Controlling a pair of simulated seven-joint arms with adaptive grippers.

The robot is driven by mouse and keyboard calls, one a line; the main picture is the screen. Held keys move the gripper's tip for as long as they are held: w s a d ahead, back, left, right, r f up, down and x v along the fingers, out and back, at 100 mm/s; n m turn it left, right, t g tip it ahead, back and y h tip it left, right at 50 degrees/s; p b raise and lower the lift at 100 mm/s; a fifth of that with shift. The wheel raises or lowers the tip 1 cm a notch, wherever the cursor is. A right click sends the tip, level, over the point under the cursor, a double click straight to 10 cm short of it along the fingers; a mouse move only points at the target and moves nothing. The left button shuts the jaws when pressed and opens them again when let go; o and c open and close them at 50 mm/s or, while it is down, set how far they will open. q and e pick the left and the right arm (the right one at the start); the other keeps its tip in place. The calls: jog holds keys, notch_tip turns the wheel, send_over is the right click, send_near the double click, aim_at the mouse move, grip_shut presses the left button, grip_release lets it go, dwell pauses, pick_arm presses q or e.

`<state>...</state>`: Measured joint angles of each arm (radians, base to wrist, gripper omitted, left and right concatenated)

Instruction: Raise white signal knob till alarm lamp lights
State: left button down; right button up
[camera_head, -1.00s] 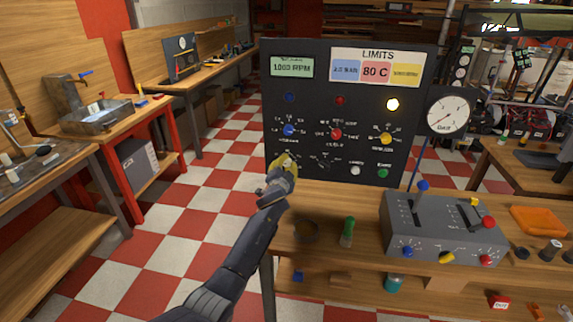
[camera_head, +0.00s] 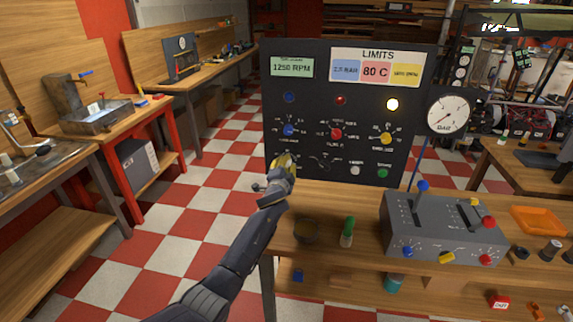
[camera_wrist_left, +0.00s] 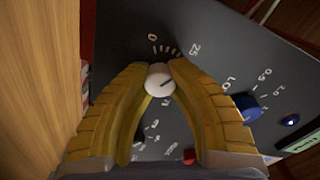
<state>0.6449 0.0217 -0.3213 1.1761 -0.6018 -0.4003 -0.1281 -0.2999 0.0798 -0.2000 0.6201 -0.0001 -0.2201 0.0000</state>
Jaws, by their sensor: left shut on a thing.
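The upright dark panel (camera_head: 314,118) stands at the back of the bench. My left gripper (camera_head: 283,163) is at its lower left part. In the left wrist view its yellow fingers (camera_wrist_left: 160,70) are shut on the round white knob (camera_wrist_left: 159,80), one on each side; a scale from 0 to 25 is printed beside it. In the head view the gripper hides this knob. The panel's display (camera_head: 291,67) reads 1250 RPM. My right gripper is not in view.
Blue (camera_head: 289,130), red (camera_head: 336,134) and yellow knobs (camera_head: 386,138) sit on the panel above the gripper.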

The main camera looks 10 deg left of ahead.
pick_arm(q)
jog(key=shift+r, duration=0.1)
jog(key=c, duration=1.1)
grip_release()
jog(key=shift+o, duration=0.2)
jog(key=s, duration=1.2)
jog(key=shift+a, duration=0.1)
